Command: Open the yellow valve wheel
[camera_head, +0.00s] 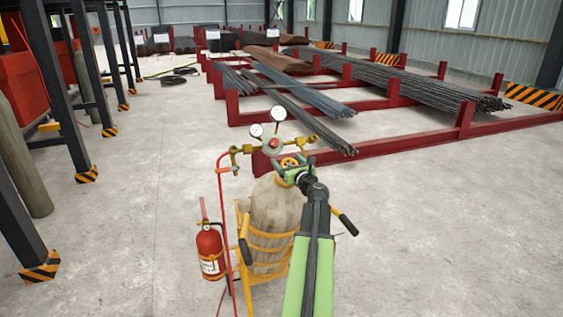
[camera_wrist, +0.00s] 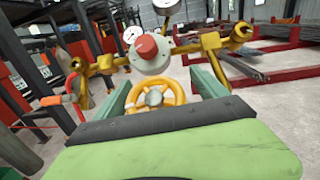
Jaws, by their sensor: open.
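The yellow valve wheel (camera_wrist: 174,89) sits in the middle of the wrist view, below a grey regulator with a red knob (camera_wrist: 146,47). In the head view the wheel (camera_head: 290,163) shows on top of a tan gas cylinder (camera_head: 277,212), partly hidden by my gripper. My gripper (camera_wrist: 158,88) is open, with one green finger on each side of the wheel. Whether the fingers touch the rim I cannot tell. The lower part of the wheel is hidden behind my gripper's body in the wrist view.
The cylinder stands on a yellow cart (camera_head: 243,222) with brass fittings and two gauges (camera_head: 278,114) above. A red fire extinguisher (camera_head: 210,251) hangs at its left. Red racks (camera_head: 392,136) with rebar lie behind. Black posts (camera_head: 62,95) stand at left. Bare concrete floor lies at right.

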